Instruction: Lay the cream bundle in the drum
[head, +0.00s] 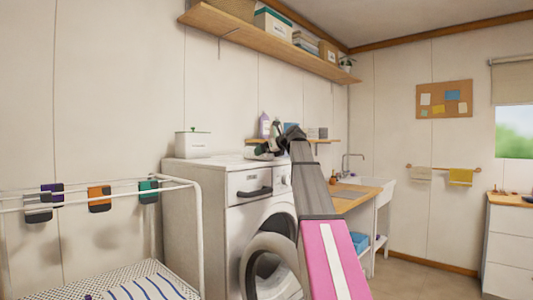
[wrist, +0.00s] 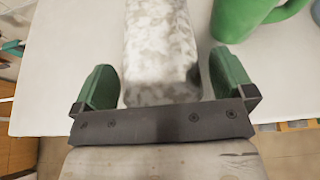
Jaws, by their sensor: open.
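A pale, mottled cream-grey bundle (wrist: 160,45) lies on a white top in the wrist view, running away from my gripper. My gripper (wrist: 162,68) is open, with one green finger on each side of the bundle's near end. In the head view my gripper (head: 265,147) is small, over the top of the white washing machine (head: 183,210). The machine's round door (head: 268,264) stands open at the front. The drum (head: 281,226) shows partly behind it, and my arm covers its right side.
A green mug (wrist: 243,18) stands right of the bundle, close to the right finger. A white box (head: 193,145) is on the machine's back left. A drying rack (head: 200,240) stands left. A wooden counter and a sink (head: 362,189) are on the right.

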